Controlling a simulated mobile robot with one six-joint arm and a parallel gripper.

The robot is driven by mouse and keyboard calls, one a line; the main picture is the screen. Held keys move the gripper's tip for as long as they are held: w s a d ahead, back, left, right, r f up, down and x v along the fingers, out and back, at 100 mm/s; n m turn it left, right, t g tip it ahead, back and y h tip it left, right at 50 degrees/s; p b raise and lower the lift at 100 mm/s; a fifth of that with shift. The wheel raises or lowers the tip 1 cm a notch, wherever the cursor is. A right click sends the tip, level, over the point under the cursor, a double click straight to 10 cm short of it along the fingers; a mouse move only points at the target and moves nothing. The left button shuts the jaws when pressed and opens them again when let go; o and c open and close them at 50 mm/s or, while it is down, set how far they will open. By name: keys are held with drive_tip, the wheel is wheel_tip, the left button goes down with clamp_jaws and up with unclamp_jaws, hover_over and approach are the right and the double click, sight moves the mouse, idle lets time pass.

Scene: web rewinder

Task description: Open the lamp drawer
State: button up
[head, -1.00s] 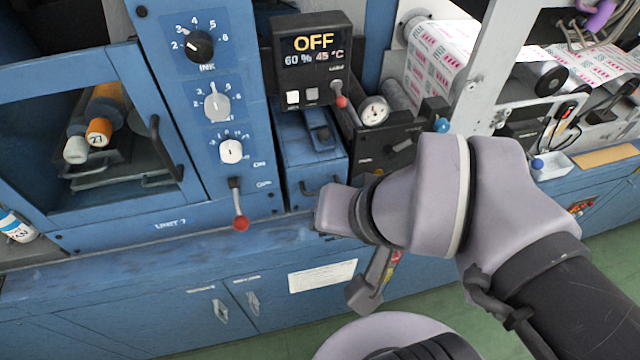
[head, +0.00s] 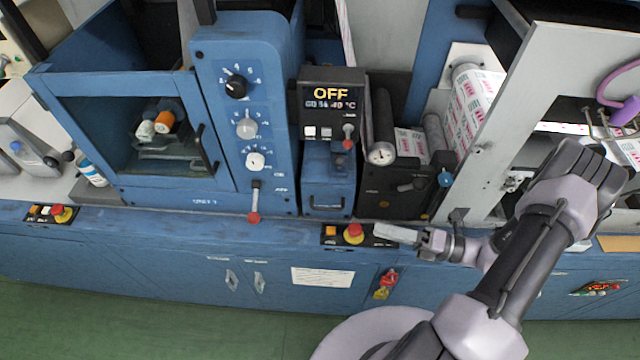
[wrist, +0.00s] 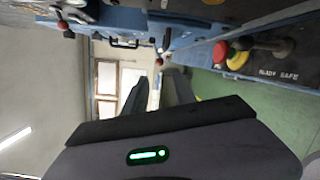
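The lamp drawer (head: 328,188) is a small blue box front below the black "OFF" display, with a dark bar handle (head: 327,205) low on it. It looks closed. My gripper (head: 384,233) is low and to the right of the drawer in the head view, near the ledge, apart from the handle. In the wrist view my gripper (wrist: 157,90) shows two dark fingers with a gap between them and nothing held. A dark handle (wrist: 125,43) on a blue front shows beyond the fingers; I cannot tell for certain that it is the drawer's.
A red stop button (head: 353,231) sits on the ledge left of my gripper. A red-knobbed lever (head: 254,216) hangs left of the drawer. The "OFF" display (head: 332,103) stands above it.

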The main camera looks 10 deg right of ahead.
sight(325, 208)
drive_tip(key=w+a+m+t, duration=0.1)
drive_tip(key=w+a, duration=0.2)
drive_tip(key=a, duration=0.1)
drive_tip(key=w+a+f+m, duration=0.1)
drive_tip(key=w+a, duration=0.3)
drive_tip(key=w+a+m+t, duration=0.1)
drive_tip(key=w+a, duration=0.2)
drive_tip(key=a, duration=0.1)
drive_tip(key=shift+w+a+f+m+t+h, duration=0.2)
drive_tip(key=shift+m+t+h, duration=0.1)
drive_tip(key=shift+m, duration=0.1)
clamp_jaws()
idle(0.9)
